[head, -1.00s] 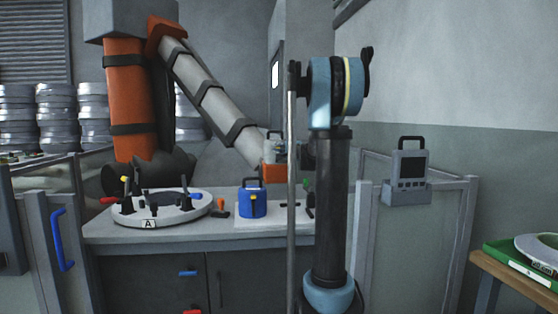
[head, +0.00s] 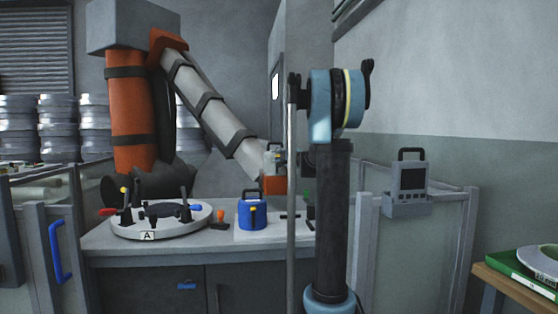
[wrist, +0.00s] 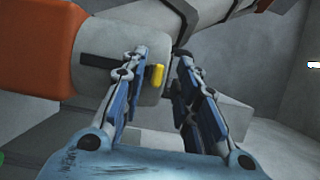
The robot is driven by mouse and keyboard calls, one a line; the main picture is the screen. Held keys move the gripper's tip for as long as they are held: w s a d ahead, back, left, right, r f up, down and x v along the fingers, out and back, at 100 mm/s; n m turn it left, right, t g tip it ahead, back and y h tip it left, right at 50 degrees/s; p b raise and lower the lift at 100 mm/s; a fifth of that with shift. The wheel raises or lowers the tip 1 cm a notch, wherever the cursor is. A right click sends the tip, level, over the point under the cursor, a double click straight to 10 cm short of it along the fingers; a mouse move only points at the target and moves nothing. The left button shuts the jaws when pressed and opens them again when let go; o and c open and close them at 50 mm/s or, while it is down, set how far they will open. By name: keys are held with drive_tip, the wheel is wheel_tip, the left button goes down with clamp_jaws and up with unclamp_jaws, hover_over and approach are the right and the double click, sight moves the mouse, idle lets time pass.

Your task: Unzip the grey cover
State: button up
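The grey cover (head: 210,105) is a sleeve with black bands on the big orange robot arm, sloping down to the right in the head view. In the wrist view the cover (wrist: 209,22) runs to the upper right beside an orange section. A dark slot and a small yellow tab (wrist: 157,75) show on the pale part there. My gripper (wrist: 162,56) is open, its blue and white fingers on either side of the tab. The tab appears between them; I cannot tell if either finger touches it. In the head view my own arm hides much of the gripper.
A grey bench (head: 115,244) holds a round fixture marked A (head: 122,222), a blue canister (head: 252,214) and small tools. A grey panel with a handheld unit (head: 409,178) stands to the right. A wooden table (head: 500,282) with a green box is at the far right.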

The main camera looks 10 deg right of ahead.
drive_tip(key=v, duration=1.1)
drive_tip(key=shift+s, duration=0.35)
drive_tip(key=shift+f, duration=0.1)
drive_tip(key=s+a+f+n+g, duration=0.45)
drive_tip(key=s+a+f, duration=0.35)
drive_tip(key=s, duration=0.4)
drive_tip(key=s+a+f+n+g, duration=0.4)
drive_tip(key=s+a+f+n, duration=0.1)
drive_tip(key=s+f, duration=0.55)
drive_tip(key=s+d+f+n+g+h, duration=0.2)
drive_tip(key=s+d+f+g+h, duration=0.1)
drive_tip(key=s+f, duration=0.5)
drive_tip(key=s+d+f+n+g+h, duration=0.2)
drive_tip(key=s+f, duration=0.7)
drive_tip(key=s, duration=0.6)
drive_tip(key=d+g+h, duration=0.1)
drive_tip(key=d+h, duration=0.1)
drive_tip(key=d, duration=0.1)
drive_tip(key=shift+s+f, duration=0.2)
drive_tip(key=shift+f, duration=0.1)
drive_tip(key=shift+w+d, duration=0.1)
